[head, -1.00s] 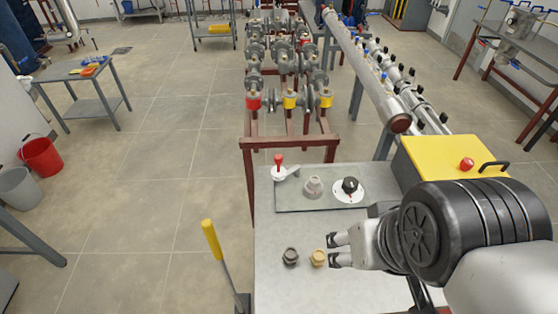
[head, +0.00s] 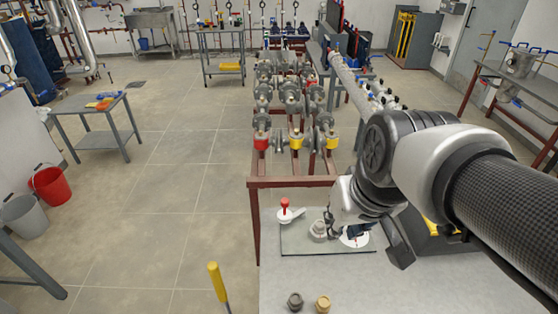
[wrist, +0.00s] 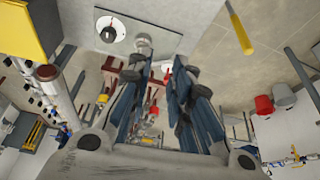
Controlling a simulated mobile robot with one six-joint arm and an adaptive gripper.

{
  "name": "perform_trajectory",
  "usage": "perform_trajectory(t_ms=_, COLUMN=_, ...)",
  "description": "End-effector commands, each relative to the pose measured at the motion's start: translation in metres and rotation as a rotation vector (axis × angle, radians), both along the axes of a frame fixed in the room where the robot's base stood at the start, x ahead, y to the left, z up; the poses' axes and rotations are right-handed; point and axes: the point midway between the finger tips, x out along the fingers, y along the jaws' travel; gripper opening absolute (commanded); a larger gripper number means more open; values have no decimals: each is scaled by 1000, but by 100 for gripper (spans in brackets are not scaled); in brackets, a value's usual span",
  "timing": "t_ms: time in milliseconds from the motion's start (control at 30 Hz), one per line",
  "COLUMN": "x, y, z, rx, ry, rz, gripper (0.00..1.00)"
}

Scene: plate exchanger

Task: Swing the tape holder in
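I cannot make out a tape holder in either view. My gripper (head: 331,224) is over the far part of the grey bench, close to the grey knob (head: 318,231) on the mounting plate (head: 300,242). In the wrist view my gripper (wrist: 160,62) shows its two fingers apart, with nothing held between them. The grey knob (wrist: 143,41) shows near the left fingertip; contact cannot be told. The black knob on a white dial (wrist: 110,31) is left of it. In the head view my gripper mostly covers the dial (head: 357,238).
A red-handled lever (head: 286,210) stands on the plate's left. A dark knob (head: 295,301) and a brass knob (head: 322,303) stand at the bench's front. A yellow-handled rod (head: 217,282) rises left of the bench. Valve piping (head: 291,110) stands behind.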

Motion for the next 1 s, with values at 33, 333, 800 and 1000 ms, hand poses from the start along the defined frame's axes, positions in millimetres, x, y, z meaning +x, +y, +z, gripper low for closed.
perform_trajectory(t_ms=33, x=18, y=4, z=7, rx=-1, ry=9, rz=15, gripper=14)
perform_trajectory(t_ms=333, x=123, y=30, z=9, rx=-2, ry=25, rz=99, gripper=0)
perform_trajectory(t_ms=800, x=257, y=81, z=-57, rx=-8, ry=48, rz=219, gripper=0)
perform_trajectory(t_ms=1000, x=282, y=93, z=-85, rx=-9, ry=50, rz=247, gripper=0)
